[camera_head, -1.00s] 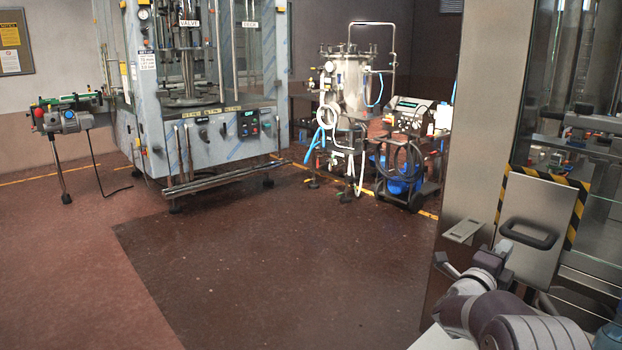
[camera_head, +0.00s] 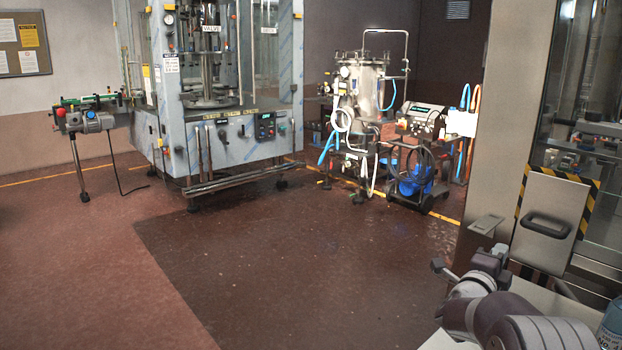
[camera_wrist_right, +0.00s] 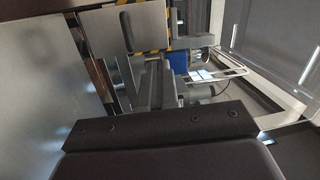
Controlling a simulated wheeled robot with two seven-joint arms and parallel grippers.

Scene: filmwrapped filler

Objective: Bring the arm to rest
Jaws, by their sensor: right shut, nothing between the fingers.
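My right gripper (camera_head: 468,268) is at the lower right of the head view, at the end of my grey right arm. It is close in front of the steel cabinet and below its panel with the handle. In the right wrist view the fingers of my right gripper (camera_wrist_right: 152,88) are together, with nothing seen between them. My left gripper and arm are not in view.
A steel cabinet (camera_head: 512,130) with a black-handled panel (camera_head: 552,220) stands at right. A bottle (camera_head: 612,328) is at the lower right edge. A large filling machine (camera_head: 225,140) and a tank unit (camera_head: 362,95) stand behind. The dark floor (camera_head: 270,260) between is clear.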

